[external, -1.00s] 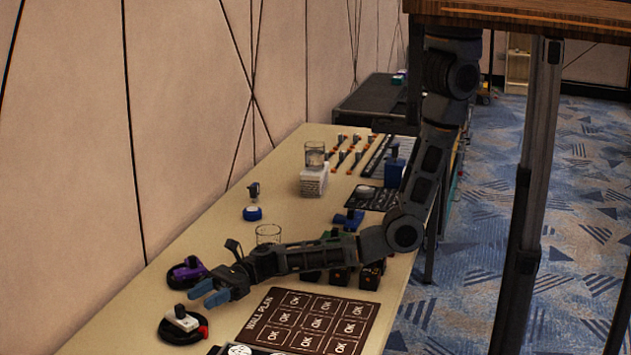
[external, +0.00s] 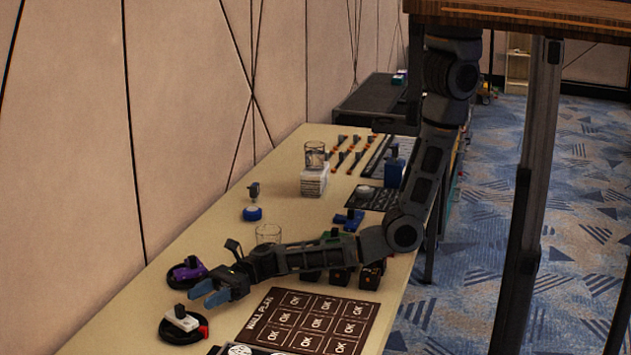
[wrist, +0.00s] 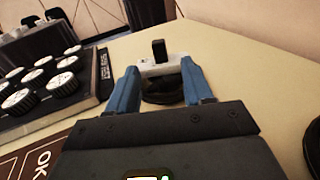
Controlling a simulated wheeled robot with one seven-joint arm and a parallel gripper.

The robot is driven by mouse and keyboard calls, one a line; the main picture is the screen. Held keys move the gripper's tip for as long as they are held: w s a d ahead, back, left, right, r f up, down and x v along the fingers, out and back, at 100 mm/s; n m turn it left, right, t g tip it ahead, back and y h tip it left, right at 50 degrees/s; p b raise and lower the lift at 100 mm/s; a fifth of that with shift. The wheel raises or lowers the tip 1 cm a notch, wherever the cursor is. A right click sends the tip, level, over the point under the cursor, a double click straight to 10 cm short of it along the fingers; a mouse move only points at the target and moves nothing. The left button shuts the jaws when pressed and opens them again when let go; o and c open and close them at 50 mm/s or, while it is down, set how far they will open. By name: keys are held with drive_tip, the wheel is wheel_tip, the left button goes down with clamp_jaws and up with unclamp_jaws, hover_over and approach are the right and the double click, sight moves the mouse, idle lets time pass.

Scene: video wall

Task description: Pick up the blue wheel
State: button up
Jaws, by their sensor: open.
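A small round blue thing (external: 252,213) with a dark upright part stands at the left of the table in the external view. It may be the blue wheel, but I cannot tell for sure. My gripper (external: 210,293) is open, with its blue fingers apart, low over the near end of the table and well in front of that blue thing. In the wrist view my gripper (wrist: 160,68) faces a white piece (wrist: 168,65) with a black upright part on a dark round base. The white piece shows between the fingers, apparently beyond the tips. I see no blue wheel in the wrist view.
A purple piece (external: 188,269) and the white piece (external: 183,318) sit on dark round bases beside my gripper. A clear glass (external: 268,234) stands behind the forearm. A dark wall-plan board (external: 309,320) lies right. A panel of white dials (wrist: 45,85) is left in the wrist view.

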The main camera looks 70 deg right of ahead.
idle(0.3)
drive_tip(key=o, duration=0.8)
